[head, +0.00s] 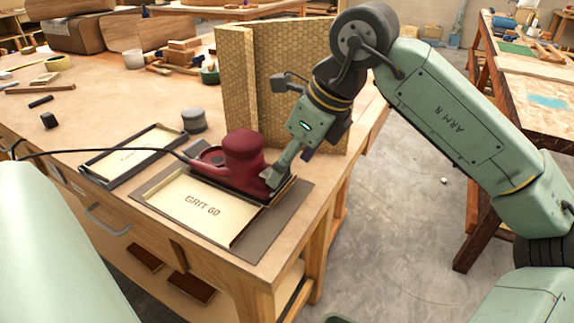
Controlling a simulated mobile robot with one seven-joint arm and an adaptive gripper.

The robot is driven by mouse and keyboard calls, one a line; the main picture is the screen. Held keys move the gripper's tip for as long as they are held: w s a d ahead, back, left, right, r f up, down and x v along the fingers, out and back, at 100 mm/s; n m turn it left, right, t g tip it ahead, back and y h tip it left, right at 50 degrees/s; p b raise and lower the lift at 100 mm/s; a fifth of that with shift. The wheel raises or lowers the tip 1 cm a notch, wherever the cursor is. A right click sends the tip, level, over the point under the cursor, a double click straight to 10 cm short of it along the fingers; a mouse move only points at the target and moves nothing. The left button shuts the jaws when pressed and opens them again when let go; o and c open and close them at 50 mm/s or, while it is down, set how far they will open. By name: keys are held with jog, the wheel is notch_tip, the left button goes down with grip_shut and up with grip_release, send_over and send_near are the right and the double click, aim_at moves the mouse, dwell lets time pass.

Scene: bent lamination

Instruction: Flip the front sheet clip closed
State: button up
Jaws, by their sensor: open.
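A dark red sander (243,152) sits at the back of a shallow tray marked GRIT 60 (203,207) near the bench's front right corner. Its cord runs off to the left. My gripper (273,178) reaches down from the upper right to the sander's right end, and its fingers are apart. I cannot tell whether they touch the sander. The front sheet clip is too small or hidden behind the fingers to make out, so its position cannot be read.
A second dark-rimmed tray (133,154) lies to the left. A grey round container (194,119) stands behind it. A tall honeycomb-patterned panel (300,75) stands close behind my gripper.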

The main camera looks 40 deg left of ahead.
jog(key=s+v, duration=0.1)
jog(key=v, duration=0.9)
jog(key=shift+w+r, duration=0.15)
jog(key=shift+w, duration=0.4)
jog(key=shift+d, duration=0.15)
